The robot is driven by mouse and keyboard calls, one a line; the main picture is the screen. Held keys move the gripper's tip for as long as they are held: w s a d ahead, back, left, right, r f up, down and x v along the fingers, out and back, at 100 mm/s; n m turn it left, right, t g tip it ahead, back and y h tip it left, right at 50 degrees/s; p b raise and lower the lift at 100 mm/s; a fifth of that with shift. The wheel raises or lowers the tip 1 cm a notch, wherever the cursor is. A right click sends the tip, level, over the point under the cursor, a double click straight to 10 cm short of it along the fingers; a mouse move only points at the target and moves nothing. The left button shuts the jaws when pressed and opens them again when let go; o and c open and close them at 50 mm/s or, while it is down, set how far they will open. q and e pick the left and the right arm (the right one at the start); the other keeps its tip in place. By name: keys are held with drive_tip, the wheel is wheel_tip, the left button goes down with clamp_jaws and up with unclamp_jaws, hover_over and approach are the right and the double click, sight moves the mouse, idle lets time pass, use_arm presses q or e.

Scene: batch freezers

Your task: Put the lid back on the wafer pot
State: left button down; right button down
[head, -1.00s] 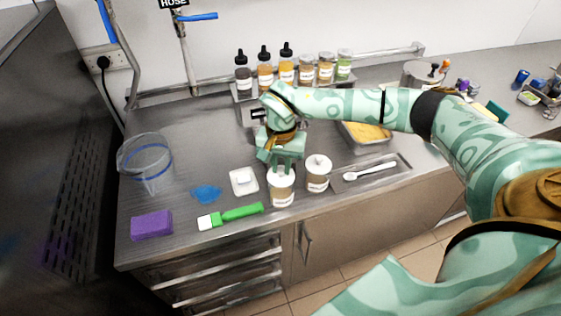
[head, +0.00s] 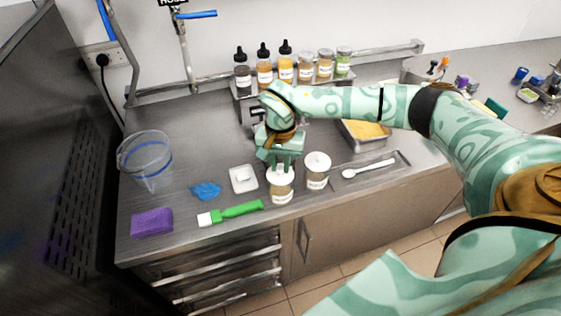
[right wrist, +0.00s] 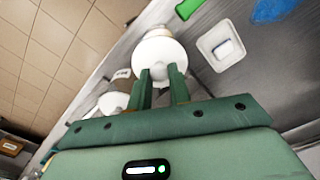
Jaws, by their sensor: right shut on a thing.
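My right gripper (head: 282,165) points down and is shut on the knob of a white round lid (head: 280,174). The lid is at the mouth of a pot (head: 281,191) with a white label, near the counter's front edge. It looks level and in line with the pot, but I cannot tell whether it is fully seated. The right wrist view shows the white lid (right wrist: 158,50) between and beyond the fingertips (right wrist: 163,74). A second labelled pot (head: 317,176) with a white lid stands close on the right. The labels are too small to read. My left gripper is out of view.
A white square dish (head: 243,180), green-handled brush (head: 236,212), blue cloth (head: 206,191), purple sponge (head: 152,222) and clear jug (head: 147,160) lie to the left. A tray with a white spoon (head: 369,169) is on the right. Bottles (head: 264,70) stand behind.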

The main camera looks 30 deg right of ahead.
drive_tip(key=shift+f+p, duration=0.15)
drive_tip(key=shift+p, duration=0.4)
idle(1.6)
drive_tip(key=c, duration=0.7)
unclamp_jaws()
wheel_tip(320, 180, up, 7)
drive_tip(key=p, duration=0.6)
drive_tip(key=shift+p, duration=0.3)
clamp_jaws()
idle(0.5)
